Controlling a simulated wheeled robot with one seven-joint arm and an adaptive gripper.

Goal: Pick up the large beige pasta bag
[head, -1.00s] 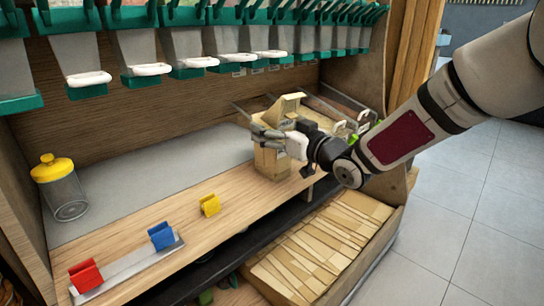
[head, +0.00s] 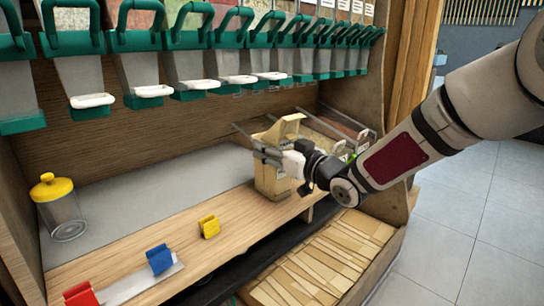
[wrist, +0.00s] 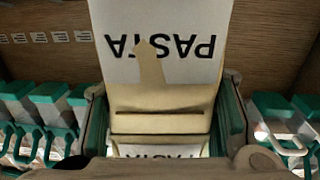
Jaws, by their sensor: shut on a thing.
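The large beige pasta bag (head: 268,181) stands upright at the right end of the wooden counter, its folded top raised. My gripper (head: 268,155) reaches in from the right and is shut on the upper part of the bag. In the wrist view the bag (wrist: 165,97) fills the middle between the two finger pads, with a white label reading PASTA upside down. Part of the bag is hidden behind the fingers in the head view. Its base appears to rest on the counter.
Dispensers with green handles (head: 195,70) hang in a row above. A yellow-lidded jar (head: 62,212) stands at the left. Yellow (head: 209,227), blue (head: 160,259) and red (head: 80,294) clips are near the front. A bin of flat beige bags (head: 325,262) lies below right.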

